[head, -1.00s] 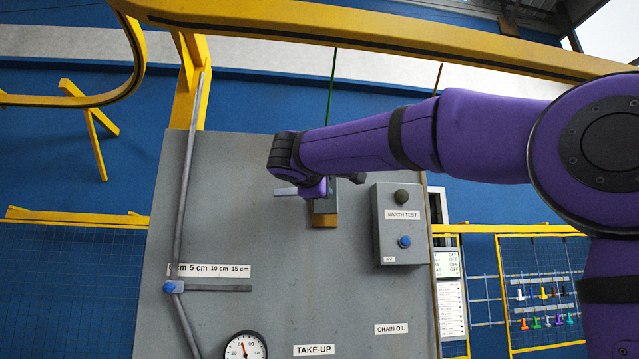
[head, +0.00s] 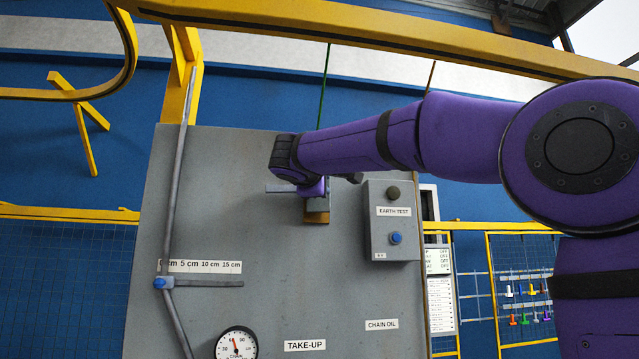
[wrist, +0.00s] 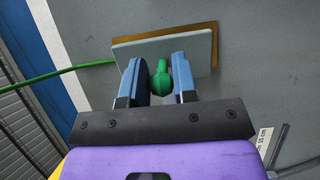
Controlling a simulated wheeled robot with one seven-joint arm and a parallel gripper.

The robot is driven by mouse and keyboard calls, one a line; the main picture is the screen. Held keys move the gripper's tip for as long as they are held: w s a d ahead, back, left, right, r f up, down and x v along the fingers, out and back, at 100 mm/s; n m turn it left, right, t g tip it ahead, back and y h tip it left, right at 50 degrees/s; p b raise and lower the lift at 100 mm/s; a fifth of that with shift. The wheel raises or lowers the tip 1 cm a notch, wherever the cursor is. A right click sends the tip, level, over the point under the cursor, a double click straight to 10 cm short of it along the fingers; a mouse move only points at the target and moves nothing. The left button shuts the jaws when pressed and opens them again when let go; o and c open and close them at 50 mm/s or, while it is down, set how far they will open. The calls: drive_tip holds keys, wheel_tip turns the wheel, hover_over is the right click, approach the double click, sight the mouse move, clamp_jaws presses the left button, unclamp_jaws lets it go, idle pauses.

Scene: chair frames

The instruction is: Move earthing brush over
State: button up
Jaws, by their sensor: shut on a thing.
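The earthing brush (head: 317,217) is at the upper middle of the grey panel, a grey block with a brown lower edge. In the wrist view its pale grey plate (wrist: 196,45) lies over a brown strip, with a green cable running off to the left. My gripper (wrist: 158,62) is shut on the brush's green knob (wrist: 160,82), one blue finger on each side. In the head view my purple wrist covers the knob and part of the block. Whether the brown strip touches the panel is unclear.
The EARTH TEST box (head: 392,240) stands close to the right of the brush. A jointed grey rod (head: 177,180) and scale are on the left. A gauge (head: 236,344) sits below. A yellow rail (head: 350,28) crosses above. The panel's middle is bare.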

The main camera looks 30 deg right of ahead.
drive_tip(key=x, duration=0.3)
drive_tip(key=shift+w, duration=0.1)
idle(0.3)
drive_tip(key=o, duration=0.8)
drive_tip(key=v, duration=1)
drive_tip(key=shift+s+a, duration=0.25)
